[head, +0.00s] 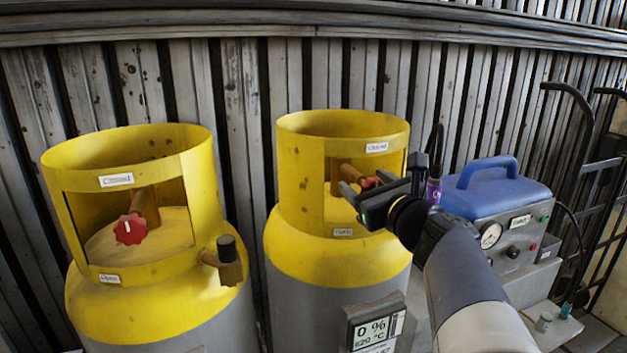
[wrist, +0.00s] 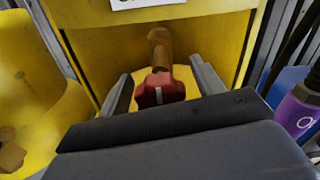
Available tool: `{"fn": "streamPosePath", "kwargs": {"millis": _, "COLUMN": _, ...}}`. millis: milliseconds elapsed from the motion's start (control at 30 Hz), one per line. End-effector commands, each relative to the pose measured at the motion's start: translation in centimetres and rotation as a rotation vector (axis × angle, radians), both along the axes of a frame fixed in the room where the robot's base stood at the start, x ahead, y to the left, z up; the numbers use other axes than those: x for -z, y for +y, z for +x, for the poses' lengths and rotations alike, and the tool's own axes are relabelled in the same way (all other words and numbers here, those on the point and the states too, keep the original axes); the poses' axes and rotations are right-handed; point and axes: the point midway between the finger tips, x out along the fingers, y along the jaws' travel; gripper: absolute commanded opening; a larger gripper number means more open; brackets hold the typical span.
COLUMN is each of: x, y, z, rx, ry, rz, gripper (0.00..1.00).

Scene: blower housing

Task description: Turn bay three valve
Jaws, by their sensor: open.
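Two gas cylinders with yellow collars stand side by side. The right cylinder (head: 338,262) has a red valve knob (head: 370,182) on a brass stem inside its collar opening. My gripper (head: 350,200) is at that opening, its fingers reaching in. In the wrist view the red knob (wrist: 160,90) sits between my two open fingers (wrist: 162,85), with a gap on each side. A pale mark shows on the knob's face. The left cylinder (head: 150,310) has its own red knob (head: 130,229) in clear view. I cannot tell which cylinder is bay three.
Labels reading "Closed" (head: 116,180) are on the collars. A grey device with a blue handle (head: 495,185) and a gauge stands right of my arm. A display box (head: 373,325) is on the right cylinder's front. A corrugated wall stands behind.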

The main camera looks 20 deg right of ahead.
Motion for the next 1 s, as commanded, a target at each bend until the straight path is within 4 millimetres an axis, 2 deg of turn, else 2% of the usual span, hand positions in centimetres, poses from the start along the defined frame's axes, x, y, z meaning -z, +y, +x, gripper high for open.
{"fn": "streamPosePath", "kwargs": {"millis": 67, "x": 0.01, "y": 0.00, "z": 0.00, "rx": 0.000, "ry": 0.000, "rz": 0.000, "gripper": 0.62}}
{"fn": "streamPosePath", "kwargs": {"millis": 600, "x": 0.02, "y": 0.00, "z": 0.02, "rx": 0.000, "ry": 0.000, "rz": 0.000, "gripper": 0.19}}
{"fn": "streamPosePath", "kwargs": {"millis": 1000, "x": 0.32, "y": 0.03, "z": 0.00, "rx": 0.000, "ry": -0.004, "rz": -0.090, "gripper": 0.19}}
